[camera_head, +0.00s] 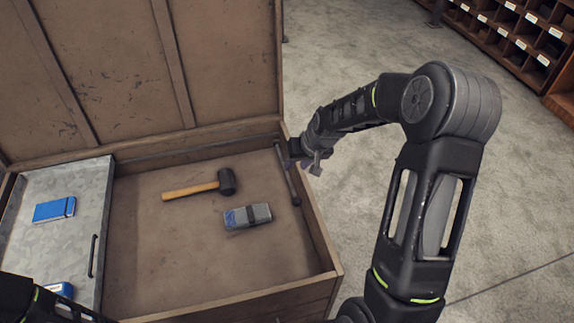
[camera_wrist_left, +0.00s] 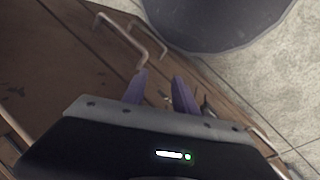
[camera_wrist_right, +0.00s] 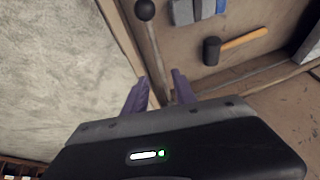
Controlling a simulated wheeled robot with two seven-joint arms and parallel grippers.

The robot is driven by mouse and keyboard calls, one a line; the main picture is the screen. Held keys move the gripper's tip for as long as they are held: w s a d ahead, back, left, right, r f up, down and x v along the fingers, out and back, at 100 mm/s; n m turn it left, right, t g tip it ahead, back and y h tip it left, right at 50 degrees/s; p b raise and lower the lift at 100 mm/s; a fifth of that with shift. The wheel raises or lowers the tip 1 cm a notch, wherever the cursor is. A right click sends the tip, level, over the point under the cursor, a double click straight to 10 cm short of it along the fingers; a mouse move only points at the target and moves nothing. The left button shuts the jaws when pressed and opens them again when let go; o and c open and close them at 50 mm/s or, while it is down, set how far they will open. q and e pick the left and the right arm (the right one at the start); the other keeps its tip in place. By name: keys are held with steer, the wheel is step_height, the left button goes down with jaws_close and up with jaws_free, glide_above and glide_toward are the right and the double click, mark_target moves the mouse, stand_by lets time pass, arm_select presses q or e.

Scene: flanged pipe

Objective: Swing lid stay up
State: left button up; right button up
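The lid stay (camera_head: 287,175) is a thin dark rod with a round black knob, lying along the inside of the chest's right wall. It also shows in the right wrist view (camera_wrist_right: 154,45), running from its knob down toward the gap between my fingers. The chest lid (camera_head: 95,75) stands open at the back. My right gripper (camera_head: 296,155) is at the rod's upper part by the right wall; its fingers (camera_wrist_right: 161,85) are apart. I cannot tell whether they touch the rod. My left gripper (camera_wrist_left: 161,85) is open and empty near the chest's outer side, outside the head view.
A mallet (camera_head: 200,188) and a grey-blue block (camera_head: 248,216) lie on the chest floor. A grey metal tray (camera_head: 85,190) with a handle fills the left side and carries a blue box (camera_head: 54,209). Bare floor (camera_head: 345,60) lies right of the chest; shelves (camera_head: 515,35) stand beyond.

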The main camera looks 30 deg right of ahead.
mark_target(288, 175)
steer(key=shift+s, duration=0.1)
steer(key=shift+p+x, duration=0.6)
steer(key=shift+x, duration=3.35)
steer(key=shift+c, duration=0.3)
jaws_close()
